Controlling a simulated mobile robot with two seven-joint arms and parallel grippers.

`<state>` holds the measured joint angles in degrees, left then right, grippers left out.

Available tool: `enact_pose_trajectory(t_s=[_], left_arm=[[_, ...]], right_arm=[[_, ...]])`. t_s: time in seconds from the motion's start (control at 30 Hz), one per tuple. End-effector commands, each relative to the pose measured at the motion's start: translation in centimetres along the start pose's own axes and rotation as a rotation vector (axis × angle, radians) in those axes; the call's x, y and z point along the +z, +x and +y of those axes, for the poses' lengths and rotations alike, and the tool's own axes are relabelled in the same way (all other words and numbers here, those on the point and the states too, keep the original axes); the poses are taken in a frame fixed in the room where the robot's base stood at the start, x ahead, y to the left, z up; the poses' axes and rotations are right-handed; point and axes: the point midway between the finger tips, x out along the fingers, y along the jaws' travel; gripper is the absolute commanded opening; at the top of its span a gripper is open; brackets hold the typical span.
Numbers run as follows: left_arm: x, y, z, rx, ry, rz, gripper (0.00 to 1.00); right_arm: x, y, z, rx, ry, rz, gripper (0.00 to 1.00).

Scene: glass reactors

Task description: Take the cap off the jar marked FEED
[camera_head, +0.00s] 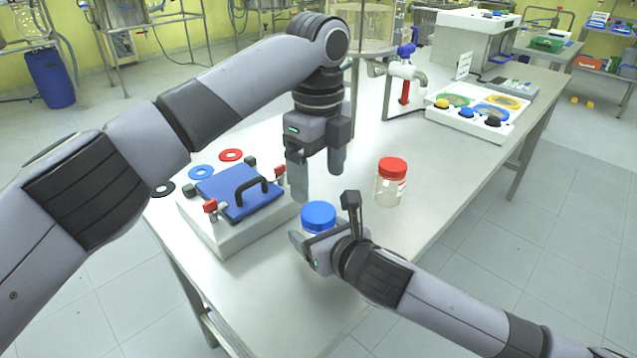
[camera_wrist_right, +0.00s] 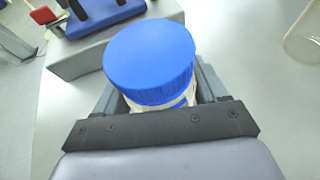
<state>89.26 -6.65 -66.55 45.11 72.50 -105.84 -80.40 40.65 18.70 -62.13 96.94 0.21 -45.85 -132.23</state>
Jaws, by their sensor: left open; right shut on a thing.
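A jar with a blue cap (camera_head: 319,215) stands on the table in the head view; the blue cap also fills the middle of the right wrist view (camera_wrist_right: 150,58). My right gripper (camera_head: 324,222) is shut on this jar's body, below the cap. The cap is on the jar, and most of the body is hidden. My left gripper (camera_head: 318,176) is open and empty, pointing down above the blue cap and apart from it. A clear jar with a red cap (camera_head: 391,180) stands upright to the right. I cannot read FEED on either jar.
A grey box with a blue handled lid (camera_head: 238,190) and red clamps is at the left. Red, blue and black rings (camera_head: 201,171) lie behind it. A tap (camera_head: 405,72) and a white panel with coloured knobs (camera_head: 470,120) stand farther back. The table (camera_head: 440,190) is clear right of the red-capped jar.

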Motion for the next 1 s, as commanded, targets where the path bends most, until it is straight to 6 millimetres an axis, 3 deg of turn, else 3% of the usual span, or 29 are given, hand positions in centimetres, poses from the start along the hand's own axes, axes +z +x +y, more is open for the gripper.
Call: enact_pose_trajectory(t_s=[0.17,0.63,1.0], left_arm=[[0.0,-0.7,0.0,0.001,0.089,-0.001,0.82],[0.0,5.6,0.1,0.002,0.096,0.001,0.82],[0.0,7.0,0.0,0.000,0.095,0.001,0.82]], right_arm=[[0.1,0.0,0.0,0.001,0.000,-0.002,0.00],[0.1,0.0,0.0,0.001,0.000,-0.002,0.00],[0.1,0.0,0.0,0.001,0.000,-0.002,0.00]])
